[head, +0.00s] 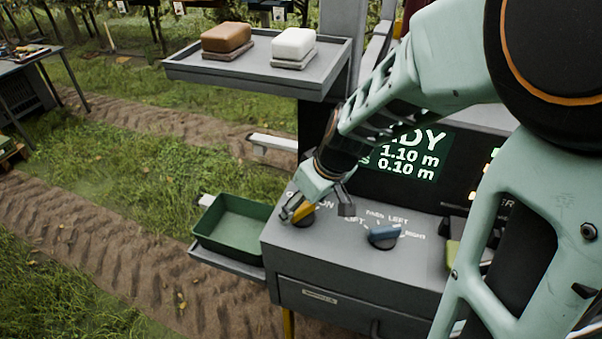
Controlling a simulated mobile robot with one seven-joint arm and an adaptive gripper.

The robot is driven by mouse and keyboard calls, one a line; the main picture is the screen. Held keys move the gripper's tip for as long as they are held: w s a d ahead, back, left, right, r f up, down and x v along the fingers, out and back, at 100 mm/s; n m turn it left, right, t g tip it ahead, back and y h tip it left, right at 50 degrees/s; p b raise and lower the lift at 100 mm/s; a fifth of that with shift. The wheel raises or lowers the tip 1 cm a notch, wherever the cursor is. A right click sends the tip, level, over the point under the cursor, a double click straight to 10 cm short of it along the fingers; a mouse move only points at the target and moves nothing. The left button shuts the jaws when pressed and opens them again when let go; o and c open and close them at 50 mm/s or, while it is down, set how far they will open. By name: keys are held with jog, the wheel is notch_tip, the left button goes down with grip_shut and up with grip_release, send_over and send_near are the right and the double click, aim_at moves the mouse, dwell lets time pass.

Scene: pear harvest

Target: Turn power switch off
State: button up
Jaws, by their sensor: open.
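The power switch is a dark round knob with a yellow-orange handle (304,212) at the left end of the grey control panel (330,251). The label "ON" shows just behind it, and the rest of that label is partly hidden by my gripper. My gripper (316,210) is open over this switch, one finger at its left and the other at its right. Whether either finger touches the handle I cannot tell. The handle's exact pointing direction is partly covered.
A screen (420,165) stands behind, partly hidden by my arm. A grey shelf (190,68) bears a brown and a white block. A green tray (232,247) sits at the panel's left.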

jog(key=shift+c, duration=0.6)
jog(key=c, duration=1)
jog(key=shift+c, duration=0.2)
jog(key=shift+f+b, duration=0.15)
jog(key=shift+b, duration=0.4)
jog(key=shift+w+d+f+n+y+b, duration=0.15)
jog(key=shift+n+y+b, duration=0.15)
jog(key=shift+n+b, duration=0.6)
jog(key=n+g+b, duration=0.1)
jog(key=n+b, duration=0.1)
jog(key=b, duration=0.2)
jog(key=shift+y, duration=0.3)
jog(key=n+g+b, duration=0.1)
jog(key=n+b, duration=0.2)
jog(key=shift+w+n, duration=0.1)
jog(key=shift+n, duration=0.2)
jog(key=shift+w+r+n+g+y+b, duration=0.2)
jog(key=shift+n+g, duration=0.35)
jog(key=shift+n, duration=0.6)
jog(key=shift+s+r+n+g+y+b, duration=0.15)
jog(key=shift+n+g+b, duration=0.3)
jog(key=shift+n, duration=0.7)
